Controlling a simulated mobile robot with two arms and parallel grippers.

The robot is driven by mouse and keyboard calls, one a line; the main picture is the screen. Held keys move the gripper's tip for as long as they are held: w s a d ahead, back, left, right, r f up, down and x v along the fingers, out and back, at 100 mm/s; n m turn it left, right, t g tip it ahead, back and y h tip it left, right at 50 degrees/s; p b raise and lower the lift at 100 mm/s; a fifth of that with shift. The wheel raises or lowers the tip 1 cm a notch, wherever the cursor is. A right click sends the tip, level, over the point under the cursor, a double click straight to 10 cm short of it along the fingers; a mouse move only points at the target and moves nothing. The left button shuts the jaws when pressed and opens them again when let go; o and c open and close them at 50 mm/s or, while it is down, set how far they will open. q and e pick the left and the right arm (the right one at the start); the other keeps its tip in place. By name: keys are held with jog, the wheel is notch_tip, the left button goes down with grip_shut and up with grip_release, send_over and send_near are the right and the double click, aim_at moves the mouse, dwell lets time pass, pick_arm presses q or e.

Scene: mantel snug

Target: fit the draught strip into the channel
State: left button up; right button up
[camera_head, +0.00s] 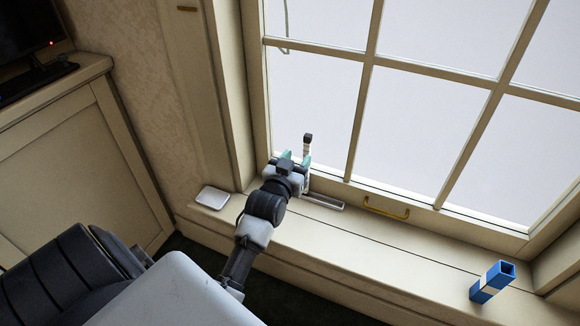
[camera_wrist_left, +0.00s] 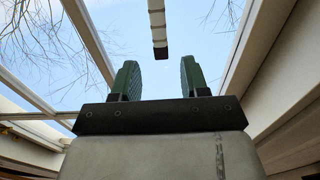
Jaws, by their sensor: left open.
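The draught strip, a thin pale bar with a dark end (camera_head: 307,147), stands up from the sill beside my left gripper, its dark end at the top. Its lower part is partly hidden by the gripper. In the left wrist view the strip (camera_wrist_left: 157,22) shows beyond the fingers, midway between them sideways and apart from both. My left gripper (camera_head: 295,160) is open, with green fingers (camera_wrist_left: 160,80) and nothing held between them. The channel (camera_head: 324,202), a short grey slotted piece, lies on the sill just right of the gripper; its left end is hidden. My right gripper is out of view.
A yellow handle (camera_head: 386,208) sits on the window frame. The sill between handle and tube is clear.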

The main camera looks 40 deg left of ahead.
pick_arm(q)
jog(key=s+d+f+m+g+h, duration=0.1)
jog(key=s+d+f+g, duration=0.4)
jog(key=s+f, duration=0.3)
jog(key=s+d+f+m+g+h, duration=0.1)
jog(key=s+d+f+m+g, duration=0.1)
jog(key=s+d+f+g, duration=0.3)
jog(key=s+d+f+m+g+h, duration=0.1)
jog(key=s+d+f+g, duration=0.4)
jog(key=s+f, duration=0.8)
jog(key=shift+s+d+f+m+h, duration=0.15)
jog(key=shift+s+d+m+h, duration=0.15)
jog(key=shift+s+h, duration=0.35)
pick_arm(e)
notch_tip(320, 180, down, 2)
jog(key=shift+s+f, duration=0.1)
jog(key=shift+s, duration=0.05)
pick_arm(q)
jog(key=shift+p, duration=0.35)
